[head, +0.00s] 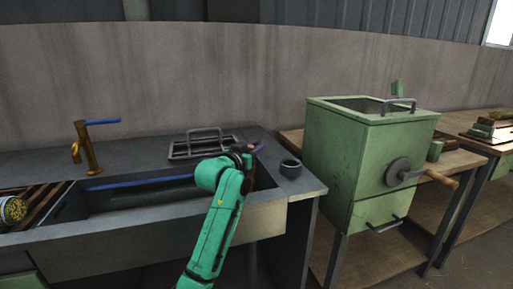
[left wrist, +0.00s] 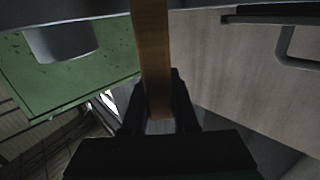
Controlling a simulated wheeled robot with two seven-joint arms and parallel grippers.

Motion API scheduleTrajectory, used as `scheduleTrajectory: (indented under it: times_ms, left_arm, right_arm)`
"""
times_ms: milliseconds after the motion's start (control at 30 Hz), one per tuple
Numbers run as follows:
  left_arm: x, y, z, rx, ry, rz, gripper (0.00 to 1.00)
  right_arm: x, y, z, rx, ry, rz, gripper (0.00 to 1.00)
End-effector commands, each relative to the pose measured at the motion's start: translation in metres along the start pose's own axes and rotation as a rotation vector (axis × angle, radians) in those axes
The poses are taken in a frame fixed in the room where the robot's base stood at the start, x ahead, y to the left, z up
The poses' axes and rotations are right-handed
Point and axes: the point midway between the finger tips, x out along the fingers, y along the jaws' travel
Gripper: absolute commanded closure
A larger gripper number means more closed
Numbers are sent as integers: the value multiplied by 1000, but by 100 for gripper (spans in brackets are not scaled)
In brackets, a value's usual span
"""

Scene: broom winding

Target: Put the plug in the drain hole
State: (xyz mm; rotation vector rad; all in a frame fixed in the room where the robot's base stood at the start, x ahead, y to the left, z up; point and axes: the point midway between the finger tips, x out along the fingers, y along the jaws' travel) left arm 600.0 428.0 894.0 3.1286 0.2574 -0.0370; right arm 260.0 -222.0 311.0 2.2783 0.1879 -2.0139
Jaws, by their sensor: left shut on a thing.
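My left gripper (left wrist: 158,102) is shut on a brown wooden bar (left wrist: 150,45) in the left wrist view. In the head view, my green left arm reaches over the right end of the sink (head: 140,240), with the left gripper (head: 249,155) at its far end, mostly hidden by the arm. I cannot tell whether the bar is part of the plug. The drain hole does not show; the sink's floor is dark and partly hidden by its front wall and my arm. My right gripper is not in view.
A metal rack (head: 203,145) lies behind. A brass tap (head: 88,150) stands at the left, and a long blue bar (head: 140,182) lies along the sink. A green cranked box (head: 340,150) stands right.

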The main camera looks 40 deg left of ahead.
Motion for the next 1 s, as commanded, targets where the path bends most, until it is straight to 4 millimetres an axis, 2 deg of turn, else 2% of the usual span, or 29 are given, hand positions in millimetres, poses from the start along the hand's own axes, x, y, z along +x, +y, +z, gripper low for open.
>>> scheduleTrajectory:
  times_ms: [1000]
  left_arm:
    - [-3, 0, -1, 1, 2, 0, 100]
  right_arm:
    - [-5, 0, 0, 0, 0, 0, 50]
